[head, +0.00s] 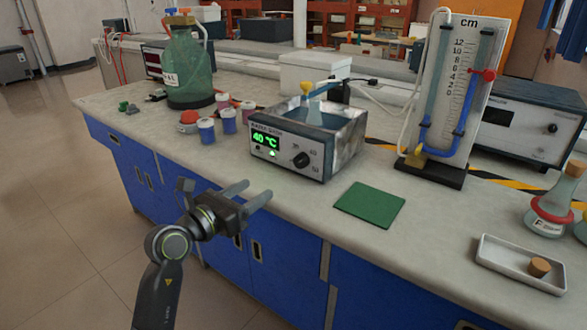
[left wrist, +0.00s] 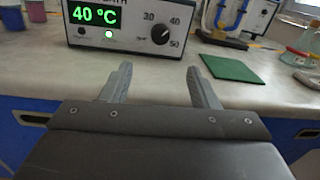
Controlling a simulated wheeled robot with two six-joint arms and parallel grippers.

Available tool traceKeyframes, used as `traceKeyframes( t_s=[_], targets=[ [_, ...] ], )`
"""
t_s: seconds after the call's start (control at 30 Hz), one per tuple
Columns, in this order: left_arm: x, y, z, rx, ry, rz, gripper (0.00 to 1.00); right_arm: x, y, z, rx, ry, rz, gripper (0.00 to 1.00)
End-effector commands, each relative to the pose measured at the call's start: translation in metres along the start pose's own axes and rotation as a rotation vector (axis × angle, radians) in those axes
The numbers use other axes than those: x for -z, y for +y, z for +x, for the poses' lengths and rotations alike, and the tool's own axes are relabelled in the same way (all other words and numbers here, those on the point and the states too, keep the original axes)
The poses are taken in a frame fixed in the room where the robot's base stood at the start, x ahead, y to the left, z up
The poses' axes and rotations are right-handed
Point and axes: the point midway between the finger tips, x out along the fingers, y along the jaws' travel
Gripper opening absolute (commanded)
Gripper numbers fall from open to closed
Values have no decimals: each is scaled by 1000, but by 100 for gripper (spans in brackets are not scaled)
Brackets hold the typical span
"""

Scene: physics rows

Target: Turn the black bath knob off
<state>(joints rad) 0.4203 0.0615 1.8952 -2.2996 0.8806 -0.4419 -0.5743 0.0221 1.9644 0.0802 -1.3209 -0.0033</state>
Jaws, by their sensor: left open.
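The water bath (head: 310,140) is a metal box on the bench with a flask standing in it. Its front panel has a lit green display (head: 265,140) reading 40 °C and a black knob (head: 301,160) at the right. In the left wrist view the black knob (left wrist: 161,34) sits among the marks 30, 40 and 50, and a small lamp under the display glows. My left gripper (head: 256,193) is open and empty, in front of the bench edge, short of the bath and apart from the knob. It also shows in the left wrist view (left wrist: 158,80). My right gripper is not seen.
A green mat (head: 370,205) lies right of the bath. Several small jars (head: 229,120) and a large green bottle (head: 190,70) stand to its left. A manometer board (head: 460,90) stands behind right. A white tray (head: 500,260) with a cork is at the right. Bench top before the bath is clear.

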Motion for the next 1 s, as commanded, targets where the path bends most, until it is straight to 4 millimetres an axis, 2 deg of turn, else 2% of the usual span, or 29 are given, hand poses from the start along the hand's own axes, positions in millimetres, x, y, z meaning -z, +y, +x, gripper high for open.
traceKeyframes(
  t_s=[0.2, 0.6, 0.8, 1.0],
  targets=[
    [0, 0, 46, 2, -2, -3, 55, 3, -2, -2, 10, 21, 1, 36],
    [1, 0, 114, 2, -1, -4, 55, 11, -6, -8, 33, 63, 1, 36],
    [1, 0, 135, 1, -1, -4, 55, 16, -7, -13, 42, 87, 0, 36],
    [1, 0, 143, 1, -1, -4, 55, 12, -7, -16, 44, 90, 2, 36]
  ],
)
